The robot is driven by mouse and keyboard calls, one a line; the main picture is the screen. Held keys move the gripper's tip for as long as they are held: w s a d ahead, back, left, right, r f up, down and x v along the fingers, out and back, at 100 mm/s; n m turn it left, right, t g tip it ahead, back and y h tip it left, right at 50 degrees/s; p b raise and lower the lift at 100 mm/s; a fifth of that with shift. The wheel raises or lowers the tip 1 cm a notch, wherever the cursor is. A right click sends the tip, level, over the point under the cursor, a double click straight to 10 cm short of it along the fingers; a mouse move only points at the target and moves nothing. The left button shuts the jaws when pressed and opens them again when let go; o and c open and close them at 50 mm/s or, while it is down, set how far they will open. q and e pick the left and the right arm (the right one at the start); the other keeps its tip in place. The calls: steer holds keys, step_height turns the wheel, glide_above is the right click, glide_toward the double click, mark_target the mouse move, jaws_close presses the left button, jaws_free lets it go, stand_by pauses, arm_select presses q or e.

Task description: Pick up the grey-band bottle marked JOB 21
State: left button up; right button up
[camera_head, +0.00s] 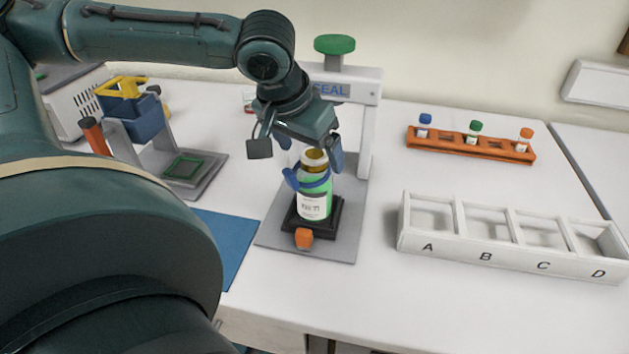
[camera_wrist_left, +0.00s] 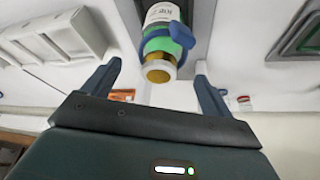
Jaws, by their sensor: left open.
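One bottle (camera_head: 315,200) with an open amber neck, a green body and a white label stands upright on the black block of the SEAL stand. A blue band goes round it below the neck. I see no grey band, and its label is too small to read surely. It also shows in the left wrist view (camera_wrist_left: 162,45), neck towards me. My left gripper (camera_head: 312,150) is open above and around the level of the bottle's neck. In the wrist view its fingers (camera_wrist_left: 155,85) lie on either side of the neck, apart from it. My right gripper is out of view.
The SEAL stand's post (camera_head: 369,130) and green knob (camera_head: 334,45) rise close behind the gripper. A white rack (camera_head: 500,257) marked A to D stands right. An orange rack (camera_head: 470,146) holds capped vials. A blue mat (camera_head: 228,240) lies left. The table's front right is clear.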

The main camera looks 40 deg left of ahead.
arm_select(q)
steer(key=shift+w+b+x, duration=0.2)
steer(key=shift+b+x, duration=0.15)
steer(key=shift+x, duration=2.3)
steer(key=shift+r, duration=0.1)
steer(key=shift+c, duration=0.6)
steer(key=c, duration=1.6)
